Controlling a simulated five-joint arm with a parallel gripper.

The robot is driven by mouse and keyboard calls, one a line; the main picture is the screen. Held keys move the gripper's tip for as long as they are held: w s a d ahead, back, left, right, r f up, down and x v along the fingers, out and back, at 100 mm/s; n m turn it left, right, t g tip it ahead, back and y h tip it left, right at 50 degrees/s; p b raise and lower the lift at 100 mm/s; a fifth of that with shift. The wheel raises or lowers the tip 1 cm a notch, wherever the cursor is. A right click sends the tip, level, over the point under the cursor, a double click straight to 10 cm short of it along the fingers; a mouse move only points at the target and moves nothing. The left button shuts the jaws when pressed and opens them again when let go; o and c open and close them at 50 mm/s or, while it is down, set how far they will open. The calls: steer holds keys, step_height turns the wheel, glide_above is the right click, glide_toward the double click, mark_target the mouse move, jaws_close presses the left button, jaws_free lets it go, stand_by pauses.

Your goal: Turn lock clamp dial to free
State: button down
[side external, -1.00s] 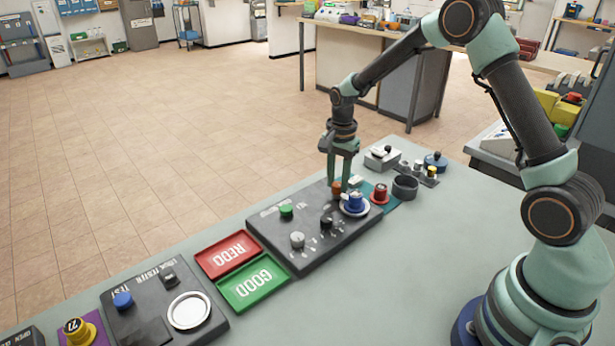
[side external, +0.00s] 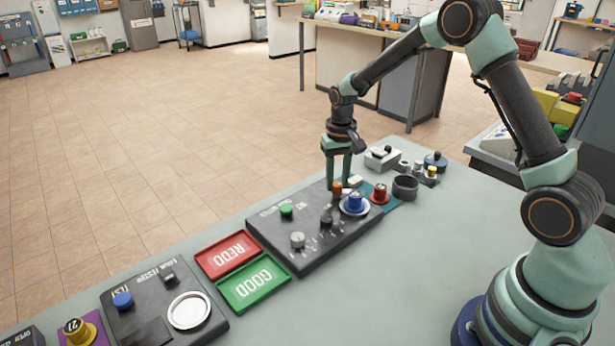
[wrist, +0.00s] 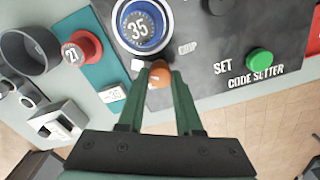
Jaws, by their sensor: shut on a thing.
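My gripper (side external: 338,184) points down at the far right corner of the dark code setter panel (side external: 272,235). Its two green fingers are shut on a small orange knob (side external: 337,188), which also shows between the fingertips in the wrist view (wrist: 160,77). The fingers cover part of the knob, and I cannot read which setting it points to. A blue dial marked 35 (side external: 355,202) in a pale ring stands right beside the knob.
A red dial marked 27 (wrist: 82,50) sits on a teal plate beside a dark round cup (side external: 405,187). The panel also has a green button (side external: 286,210), a grey knob (side external: 297,240) and a black knob (side external: 326,222). Red (side external: 226,253) and green (side external: 254,284) trays lie left of it.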

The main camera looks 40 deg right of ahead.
mark_target(338, 184)
steer(key=n, duration=0.6)
steer(key=shift+d+n, duration=0.1)
steer(key=shift+n, duration=0.3)
stand_by(0.4)
steer(key=c, duration=0.6)
jaws_free()
step_height(338, 184, up, 12)
steer(key=shift+r, duration=0.1)
steer(key=shift+r, duration=0.1)
